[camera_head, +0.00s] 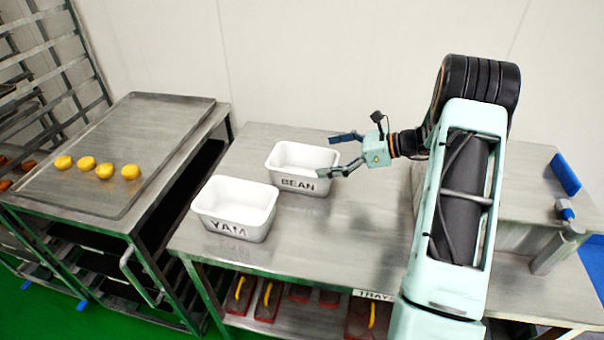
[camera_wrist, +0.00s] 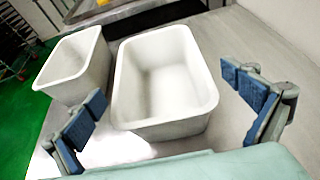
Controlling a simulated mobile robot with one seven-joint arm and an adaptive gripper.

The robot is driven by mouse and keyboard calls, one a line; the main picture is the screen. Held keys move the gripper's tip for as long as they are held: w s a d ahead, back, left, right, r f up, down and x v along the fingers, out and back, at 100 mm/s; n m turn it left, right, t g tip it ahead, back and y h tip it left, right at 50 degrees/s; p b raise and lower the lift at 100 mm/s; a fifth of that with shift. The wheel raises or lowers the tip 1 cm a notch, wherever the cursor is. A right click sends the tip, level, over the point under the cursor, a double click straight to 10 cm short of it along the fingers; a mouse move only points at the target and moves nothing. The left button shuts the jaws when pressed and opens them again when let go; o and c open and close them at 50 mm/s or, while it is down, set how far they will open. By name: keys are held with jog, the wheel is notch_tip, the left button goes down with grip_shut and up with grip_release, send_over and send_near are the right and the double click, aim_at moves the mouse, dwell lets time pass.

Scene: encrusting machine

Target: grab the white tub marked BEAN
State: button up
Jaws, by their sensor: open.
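The white tub marked BEAN (camera_head: 297,185) stands upright on the steel table, against the back-left part of it. It looks empty, and in the wrist view the same tub (camera_wrist: 160,128) lies ahead of and between my fingers. My gripper (camera_head: 340,155) is open and empty at the tub's right end, with its fingers pointing left toward it. In the wrist view my gripper (camera_wrist: 170,115) shows blue pads on both spread fingers, one to each side of the tub's near end. I cannot tell whether either finger touches the tub.
A white tub marked YAM (camera_head: 238,228) stands just left and in front of the BEAN tub. A steel tray (camera_head: 120,190) with several yellow pieces lies on a rack cart at left. The steel table (camera_head: 310,240) is clear in front of the BEAN tub. A wall stands behind.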

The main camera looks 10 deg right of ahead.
aim_at(303, 159)
jog(key=x, duration=0.7)
jog(key=shift+s+f, duration=0.1)
jog(key=shift+s, duration=0.15)
jog(key=shift+c, duration=0.6)
jog(key=c, duration=1.4)
